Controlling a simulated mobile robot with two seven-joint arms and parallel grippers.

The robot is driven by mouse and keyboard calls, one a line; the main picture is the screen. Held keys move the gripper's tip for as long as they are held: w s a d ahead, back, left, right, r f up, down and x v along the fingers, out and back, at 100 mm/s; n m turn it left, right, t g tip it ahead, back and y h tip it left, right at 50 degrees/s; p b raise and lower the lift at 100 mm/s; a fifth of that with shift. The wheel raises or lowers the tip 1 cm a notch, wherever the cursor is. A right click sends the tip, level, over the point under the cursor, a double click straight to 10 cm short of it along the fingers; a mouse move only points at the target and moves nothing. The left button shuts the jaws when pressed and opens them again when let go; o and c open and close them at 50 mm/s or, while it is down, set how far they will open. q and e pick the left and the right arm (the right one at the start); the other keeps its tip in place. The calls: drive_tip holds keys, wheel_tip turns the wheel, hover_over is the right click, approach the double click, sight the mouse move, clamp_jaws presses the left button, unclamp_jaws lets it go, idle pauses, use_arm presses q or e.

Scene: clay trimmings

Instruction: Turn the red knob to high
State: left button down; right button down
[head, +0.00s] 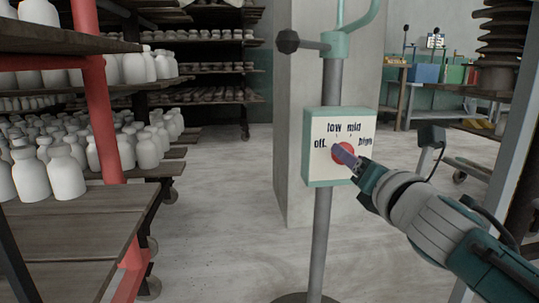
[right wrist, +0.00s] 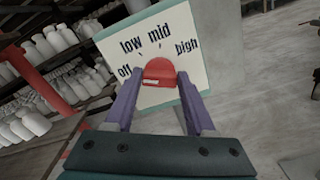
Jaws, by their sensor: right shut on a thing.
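The red knob (head: 349,148) sits on the white face of a green-edged control box (head: 313,176) on a grey post. The box is marked off, low, mid and high from left to right in an arc. In the right wrist view the knob (right wrist: 160,68) is between the two purple fingers of my right gripper (right wrist: 158,86), which is shut on it. In the head view the right gripper (head: 346,157) reaches it from the lower right and partly hides it. I cannot tell which mark the knob points to. My left gripper is not in view.
Shelves (head: 105,205) with several white bottles stand at the left, with a red upright (head: 97,110). A dark-ended handle (head: 288,41) sticks out above the box. The pale floor (head: 230,215) between the shelves and the post is clear.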

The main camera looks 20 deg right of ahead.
drive_tip(key=shift+f+m+p, duration=0.2)
drive_tip(key=shift+m+p, duration=0.9)
drive_tip(key=shift+m, duration=5.35)
drive_tip(key=shift+f+m+p, duration=0.15)
drive_tip(key=shift+m+p, duration=0.9)
drive_tip(key=shift+m, duration=5.4)
drive_tip(key=shift+c, duration=1.2)
unclamp_jaws()
